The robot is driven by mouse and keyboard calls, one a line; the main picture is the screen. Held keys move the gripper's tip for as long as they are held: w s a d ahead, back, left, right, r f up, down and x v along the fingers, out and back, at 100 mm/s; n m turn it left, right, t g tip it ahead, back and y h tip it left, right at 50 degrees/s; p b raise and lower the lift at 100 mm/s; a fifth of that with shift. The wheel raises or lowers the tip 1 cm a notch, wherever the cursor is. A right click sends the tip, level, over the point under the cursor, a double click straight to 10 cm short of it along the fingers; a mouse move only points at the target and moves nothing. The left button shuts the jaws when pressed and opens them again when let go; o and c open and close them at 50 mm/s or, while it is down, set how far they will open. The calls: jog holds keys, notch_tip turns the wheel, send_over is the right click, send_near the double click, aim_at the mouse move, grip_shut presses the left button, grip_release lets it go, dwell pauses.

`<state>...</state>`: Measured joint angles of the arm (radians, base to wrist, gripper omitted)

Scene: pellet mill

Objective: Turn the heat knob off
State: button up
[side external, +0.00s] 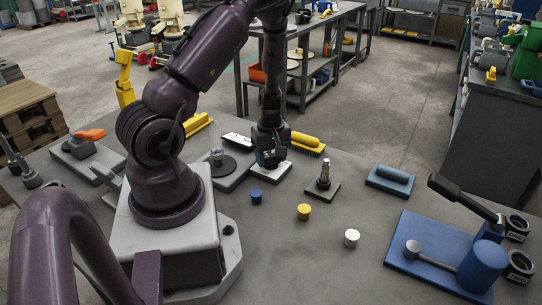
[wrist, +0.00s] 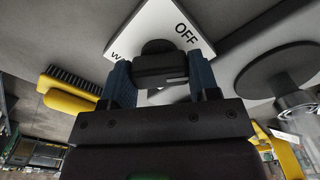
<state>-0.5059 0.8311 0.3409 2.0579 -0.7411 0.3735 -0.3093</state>
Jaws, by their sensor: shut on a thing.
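The heat knob (wrist: 160,66) is black and sits on a white plate (wrist: 150,22) that carries the word OFF and part of another word starting with W. My gripper (wrist: 161,80) has its two blue fingers on either side of the knob's bar and is shut on it. The knob's pointer direction cannot be read.
A yellow-backed brush (side external: 306,140) lies just behind my gripper. A dark disc with a clear cylinder (side external: 217,158) stands to the left. A small metal fitting (side external: 323,180) stands to the right. Blue (side external: 256,196), yellow (side external: 304,211) and white (side external: 352,237) cylinders stand in front.

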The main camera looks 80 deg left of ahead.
aim_at(271, 156)
jog(key=n, duration=0.6)
jog(key=shift+d, duration=0.1)
jog(key=shift+n, duration=0.4)
dwell(0.3)
jog(key=o, duration=0.9)
jog(key=shift+r, duration=0.1)
notch_tip(271, 156, up, 13)
jog(key=shift+f, duration=0.1)
